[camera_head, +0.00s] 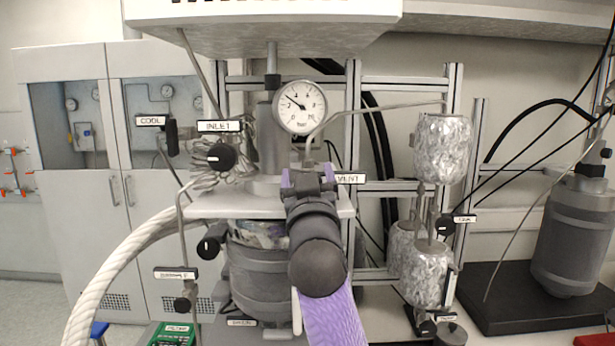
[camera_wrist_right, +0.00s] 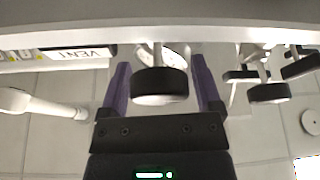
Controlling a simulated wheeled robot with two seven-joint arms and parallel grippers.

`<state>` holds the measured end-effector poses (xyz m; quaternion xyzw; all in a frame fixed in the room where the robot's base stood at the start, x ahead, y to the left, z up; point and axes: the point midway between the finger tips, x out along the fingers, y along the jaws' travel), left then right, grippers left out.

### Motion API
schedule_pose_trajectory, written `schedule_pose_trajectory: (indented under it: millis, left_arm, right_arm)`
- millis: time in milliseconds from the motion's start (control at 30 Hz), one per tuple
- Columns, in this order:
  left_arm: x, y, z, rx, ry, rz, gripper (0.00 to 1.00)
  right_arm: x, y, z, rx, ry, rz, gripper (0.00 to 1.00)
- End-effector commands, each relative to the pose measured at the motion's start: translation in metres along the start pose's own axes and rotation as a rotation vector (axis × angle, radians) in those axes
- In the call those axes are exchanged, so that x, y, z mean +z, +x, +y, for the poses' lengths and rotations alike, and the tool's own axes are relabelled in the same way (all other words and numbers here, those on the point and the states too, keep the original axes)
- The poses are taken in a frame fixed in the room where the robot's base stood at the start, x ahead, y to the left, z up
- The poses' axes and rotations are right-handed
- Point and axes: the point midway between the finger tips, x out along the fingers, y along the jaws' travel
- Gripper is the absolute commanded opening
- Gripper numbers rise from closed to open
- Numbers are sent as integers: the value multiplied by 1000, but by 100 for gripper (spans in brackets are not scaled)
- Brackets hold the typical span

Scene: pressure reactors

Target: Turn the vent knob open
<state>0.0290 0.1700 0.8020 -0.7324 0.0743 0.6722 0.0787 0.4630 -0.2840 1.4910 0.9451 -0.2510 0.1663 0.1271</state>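The vent knob (camera_wrist_right: 160,82) is a dark round knob with a pale front edge, seen in the right wrist view. My right gripper (camera_head: 308,177) is at the reactor front, left of the VENT label (camera_head: 350,179). It hides the vent knob in the head view. In the right wrist view the purple fingers of the right gripper (camera_wrist_right: 160,66) stand one on each side of the knob. A narrow gap seems to show on each side, so the gripper looks open around the knob. The VENT label also shows in the wrist view (camera_wrist_right: 80,53). My left gripper is not in view.
A pressure gauge (camera_head: 300,108) sits just above the right gripper. The INLET knob (camera_head: 221,156) is to its left, and the reactor vessel (camera_head: 258,270) is below. Foil-wrapped cylinders (camera_head: 442,148) stand to the right. A thick white hose (camera_head: 112,258) curves at the left.

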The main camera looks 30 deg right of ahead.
Motion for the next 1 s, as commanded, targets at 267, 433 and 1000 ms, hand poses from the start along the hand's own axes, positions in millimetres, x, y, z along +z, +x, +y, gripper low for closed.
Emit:
schedule_pose_trajectory:
  millis: [267, 433, 1000]
  left_arm:
    - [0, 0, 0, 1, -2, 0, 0]
    - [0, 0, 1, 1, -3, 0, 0]
    - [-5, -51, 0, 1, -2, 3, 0]
  right_arm:
    - [0, 0, 0, 0, 0, -1, 21]
    - [0, 0, 0, -1, -2, -1, 5]
    - [-5, 2, -2, -123, -294, -3, 5]
